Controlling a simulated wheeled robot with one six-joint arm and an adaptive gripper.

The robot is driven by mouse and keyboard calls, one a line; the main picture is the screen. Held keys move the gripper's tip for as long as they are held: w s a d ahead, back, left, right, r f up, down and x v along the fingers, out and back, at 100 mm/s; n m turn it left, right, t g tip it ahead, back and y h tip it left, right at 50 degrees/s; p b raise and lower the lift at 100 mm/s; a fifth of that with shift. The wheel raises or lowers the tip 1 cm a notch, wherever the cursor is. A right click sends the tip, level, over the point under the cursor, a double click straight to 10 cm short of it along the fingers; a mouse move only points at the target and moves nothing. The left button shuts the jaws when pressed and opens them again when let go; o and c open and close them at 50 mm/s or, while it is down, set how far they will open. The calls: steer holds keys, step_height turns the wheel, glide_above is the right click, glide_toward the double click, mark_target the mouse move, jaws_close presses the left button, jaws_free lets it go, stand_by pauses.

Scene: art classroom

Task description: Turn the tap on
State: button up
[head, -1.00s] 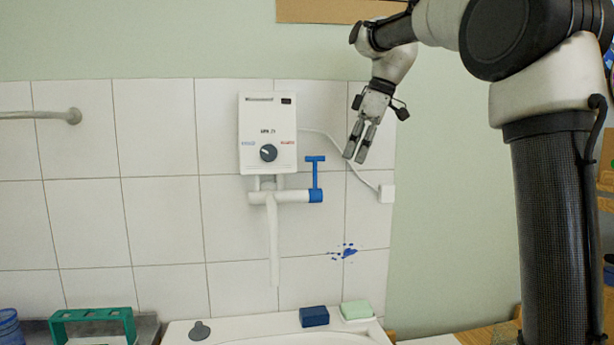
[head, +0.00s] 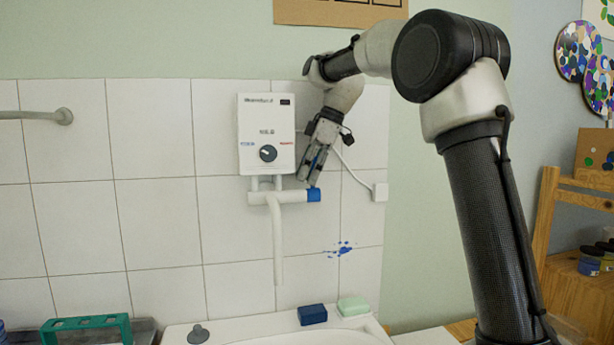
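The white water heater (head: 266,150) with a round dark dial hangs on the tiled wall. Below it, the white tap body (head: 268,197) has a long downward spout and ends on the right in a blue valve (head: 314,195). The valve's upright blue lever (head: 318,159) is mostly hidden by my gripper. My gripper (head: 309,178) points down in front of the lever, just above the valve. Its fingers look apart, with a strip of blue showing between them. I cannot tell whether they touch the lever. No water shows at the spout.
A white sink (head: 245,328) lies below, with a dark blue block (head: 312,314) and a green soap bar (head: 353,306) on its edge. A green rack (head: 88,323) stands at left. A white wall box (head: 380,192) with a cable is right of the tap.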

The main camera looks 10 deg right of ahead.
steer(key=shift+a+f, duration=0.15)
steer(key=shift+f, duration=0.25)
jaws_close()
steer(key=shift+s+t, duration=0.5)
steer(key=shift+t, duration=0.3)
steer(key=shift+s+f+n+t, duration=0.1)
steer(key=shift+s+n+t, duration=0.3)
steer(key=shift+t, duration=0.7)
